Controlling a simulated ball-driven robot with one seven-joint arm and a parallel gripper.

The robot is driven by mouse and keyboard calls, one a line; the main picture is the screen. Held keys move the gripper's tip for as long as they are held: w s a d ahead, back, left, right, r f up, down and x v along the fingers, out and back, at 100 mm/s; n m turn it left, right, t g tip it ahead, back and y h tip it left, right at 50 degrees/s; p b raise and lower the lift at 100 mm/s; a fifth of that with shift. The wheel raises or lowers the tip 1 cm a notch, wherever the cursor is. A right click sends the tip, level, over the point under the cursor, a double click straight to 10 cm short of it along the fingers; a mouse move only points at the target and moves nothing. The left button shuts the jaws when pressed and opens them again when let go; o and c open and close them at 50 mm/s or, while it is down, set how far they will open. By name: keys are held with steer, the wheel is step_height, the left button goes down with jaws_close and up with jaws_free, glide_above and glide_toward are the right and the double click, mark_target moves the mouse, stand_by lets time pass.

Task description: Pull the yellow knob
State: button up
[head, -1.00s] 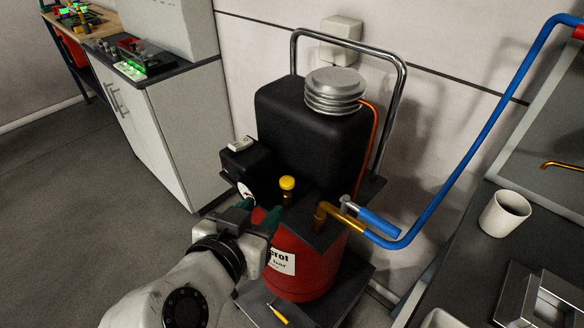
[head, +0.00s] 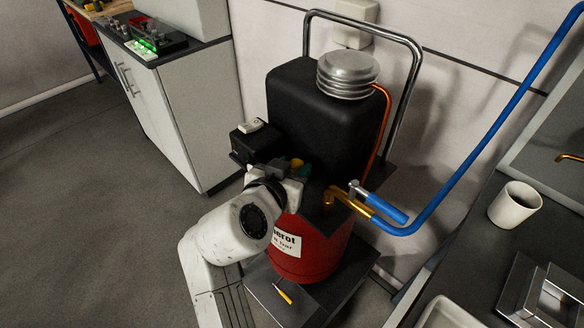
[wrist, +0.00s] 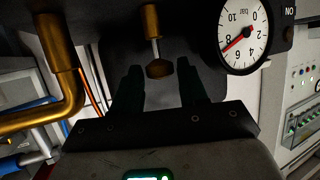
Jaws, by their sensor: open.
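My gripper (head: 301,169) is at the knob. In the wrist view my gripper (wrist: 158,72) is open, its two dark fingers on either side of the knob, with a gap visible on both sides.
A pressure gauge (wrist: 243,36) is close beside the knob. A brass pipe with a blue lever (head: 382,207) stands right of it. A black tank (head: 315,115) with a chrome frame rises behind. A white cup (head: 515,204) is on the right counter. Open floor lies left.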

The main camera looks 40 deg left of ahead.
jaws_close()
stand_by(0.3)
steer(key=shift+r, duration=0.7)
jaws_free()
steer(key=v, duration=1.1)
